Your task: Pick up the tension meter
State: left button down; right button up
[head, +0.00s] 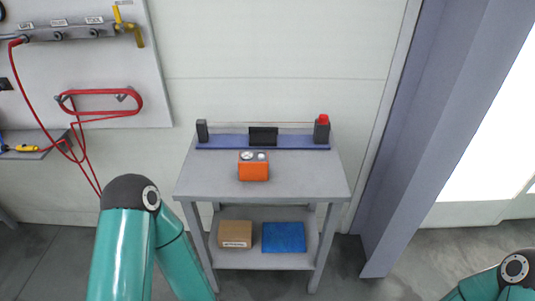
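A small orange device with round grey dials on top, which looks like the tension meter (254,171), sits on the grey table top (215,184) near its middle. It stands in front of a blue rail fixture and apart from it. Nothing holds it. My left arm comes in from the lower left and my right arm shows only at the lower right corner. Neither gripper is in the picture.
On the table's back edge, a blue rail (222,142) carries dark blocks and a red-topped post (322,129). The lower shelf holds a cardboard box (235,234) and a blue box (284,237). A red hose (31,97) hangs at left. A grey-blue column (420,130) stands right.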

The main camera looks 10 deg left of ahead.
aim_at(252, 167)
jog(key=u, duration=0.25)
jog(key=i, duration=0.85)
jog(key=u, duration=0.75)
